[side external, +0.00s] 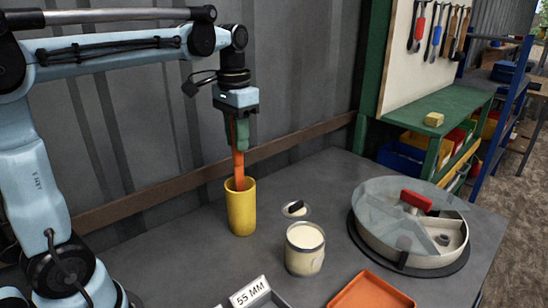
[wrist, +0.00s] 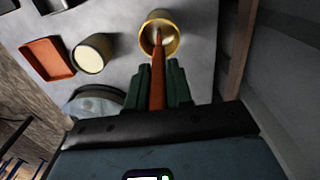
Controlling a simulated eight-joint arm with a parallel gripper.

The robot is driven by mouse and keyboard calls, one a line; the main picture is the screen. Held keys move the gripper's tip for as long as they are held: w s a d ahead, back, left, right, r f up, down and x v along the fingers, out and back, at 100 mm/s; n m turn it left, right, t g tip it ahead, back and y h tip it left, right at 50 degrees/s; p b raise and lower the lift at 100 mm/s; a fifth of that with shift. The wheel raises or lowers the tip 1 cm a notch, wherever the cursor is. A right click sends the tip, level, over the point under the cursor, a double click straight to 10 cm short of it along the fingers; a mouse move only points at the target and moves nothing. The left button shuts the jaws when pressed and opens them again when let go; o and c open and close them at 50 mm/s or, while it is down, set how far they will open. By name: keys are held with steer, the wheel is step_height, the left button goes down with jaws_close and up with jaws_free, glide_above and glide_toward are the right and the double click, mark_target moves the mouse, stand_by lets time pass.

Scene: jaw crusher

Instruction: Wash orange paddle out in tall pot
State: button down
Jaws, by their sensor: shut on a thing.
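The orange paddle (side external: 238,166) hangs upright from my gripper (side external: 240,132), which is shut on its upper part. Its lower end goes into the mouth of the tall yellow pot (side external: 241,212) and is hidden inside. In the wrist view the paddle (wrist: 158,75) runs between the green fingers of my gripper (wrist: 159,80) to the round opening of the pot (wrist: 145,42). I cannot tell whether the paddle touches the pot's inner wall or bottom.
A tin of cream-coloured contents (side external: 305,250) stands right of the pot, with a small dark-handled item (side external: 295,208) behind it. A round lidded compartment tray (side external: 440,258) is at the right. An orange tray (side external: 370,292) and a "55 MM" bin (side external: 252,293) lie in front. A wall rail runs behind.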

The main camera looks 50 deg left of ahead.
steer(key=shift+r, duration=2.8)
steer(key=shift+r, duration=2.5)
steer(key=shift+f, duration=0.1)
